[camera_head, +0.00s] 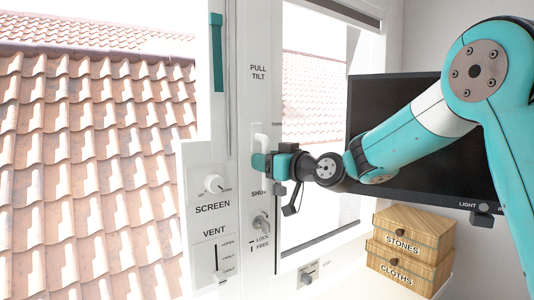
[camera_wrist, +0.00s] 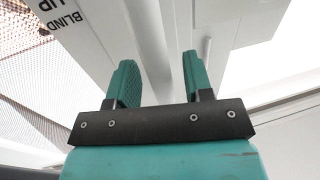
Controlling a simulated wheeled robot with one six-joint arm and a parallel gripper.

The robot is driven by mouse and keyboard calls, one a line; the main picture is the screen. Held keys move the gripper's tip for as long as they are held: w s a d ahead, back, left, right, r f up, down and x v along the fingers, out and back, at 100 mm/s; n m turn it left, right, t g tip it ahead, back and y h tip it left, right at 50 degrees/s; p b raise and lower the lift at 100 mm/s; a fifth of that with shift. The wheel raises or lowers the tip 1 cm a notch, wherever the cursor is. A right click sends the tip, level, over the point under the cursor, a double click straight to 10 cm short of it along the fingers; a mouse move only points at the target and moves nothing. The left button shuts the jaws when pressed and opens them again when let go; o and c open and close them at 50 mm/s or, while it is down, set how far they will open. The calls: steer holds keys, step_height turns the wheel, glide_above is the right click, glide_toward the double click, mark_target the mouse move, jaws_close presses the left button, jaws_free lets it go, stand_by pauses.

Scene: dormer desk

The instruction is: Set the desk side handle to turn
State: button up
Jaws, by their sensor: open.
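The white window handle (camera_head: 261,139) sits on the frame between the PULL TILT label (camera_head: 258,72) above and the SHUT label (camera_head: 259,193) below. Its upper part shows above my gripper; the rest is hidden, so I cannot tell its exact setting. In the wrist view my gripper (camera_wrist: 158,66) is open, and a white bar (camera_wrist: 150,40) runs between the fingers' directions, with no clear contact.
A SCREEN knob (camera_head: 213,184), a VENT slider (camera_head: 219,277) and a LOCK/FREE key knob (camera_head: 261,221) are close by on the frame. A dark monitor (camera_head: 400,185) stands behind my arm. Wooden boxes (camera_head: 410,245) are at lower right. Tiled roofs show outside.

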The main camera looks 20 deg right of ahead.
steer(key=shift+w+a, duration=0.15)
steer(key=shift+w, duration=0.05)
jaws_close()
steer(key=shift+f+b, duration=0.1)
steer(key=shift+b, duration=0.4)
